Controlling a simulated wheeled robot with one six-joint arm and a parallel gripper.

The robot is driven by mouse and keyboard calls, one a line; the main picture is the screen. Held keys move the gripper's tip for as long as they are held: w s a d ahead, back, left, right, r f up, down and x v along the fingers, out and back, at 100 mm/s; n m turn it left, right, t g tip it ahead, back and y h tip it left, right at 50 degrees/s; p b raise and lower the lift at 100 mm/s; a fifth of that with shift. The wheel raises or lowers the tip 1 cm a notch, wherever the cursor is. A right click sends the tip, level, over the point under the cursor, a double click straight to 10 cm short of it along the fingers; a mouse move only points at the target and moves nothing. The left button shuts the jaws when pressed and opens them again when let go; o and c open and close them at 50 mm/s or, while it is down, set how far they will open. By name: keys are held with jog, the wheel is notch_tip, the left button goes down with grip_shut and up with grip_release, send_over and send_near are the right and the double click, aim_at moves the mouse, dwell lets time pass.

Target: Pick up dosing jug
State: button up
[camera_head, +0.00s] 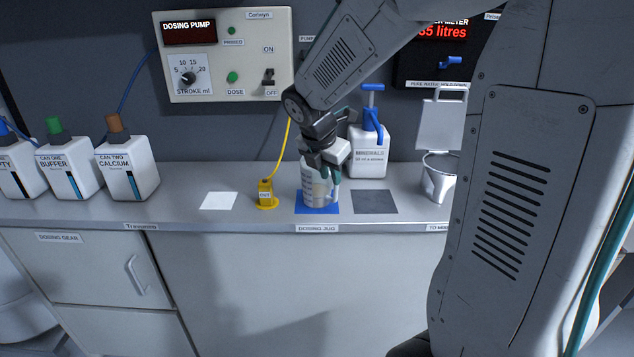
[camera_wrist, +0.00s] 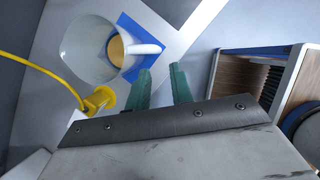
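The dosing jug (camera_head: 313,187) is a clear jug standing upright on a blue mat (camera_head: 316,210) on the counter. In the wrist view the jug (camera_wrist: 84,50) shows its open mouth, and its white handle (camera_wrist: 143,48) points toward my fingers. My gripper (camera_head: 330,177) is right at the jug and partly covers it in the head view. In the wrist view the two green fingers of my gripper (camera_wrist: 162,68) are apart with nothing between them. The handle's end is just ahead of the fingertips; I cannot tell whether they touch.
A yellow outlet fitting (camera_head: 265,194) with a hose stands left of the jug. A grey mat (camera_head: 375,201) lies to its right, and a minerals bottle (camera_head: 369,150) with a blue pump stands behind. Several white cans (camera_head: 127,168) stand left.

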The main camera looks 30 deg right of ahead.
aim_at(335, 188)
jog(key=x, duration=0.7)
jog(key=shift+w+d+f, duration=0.25)
jog(key=shift+d, duration=0.1)
grip_shut()
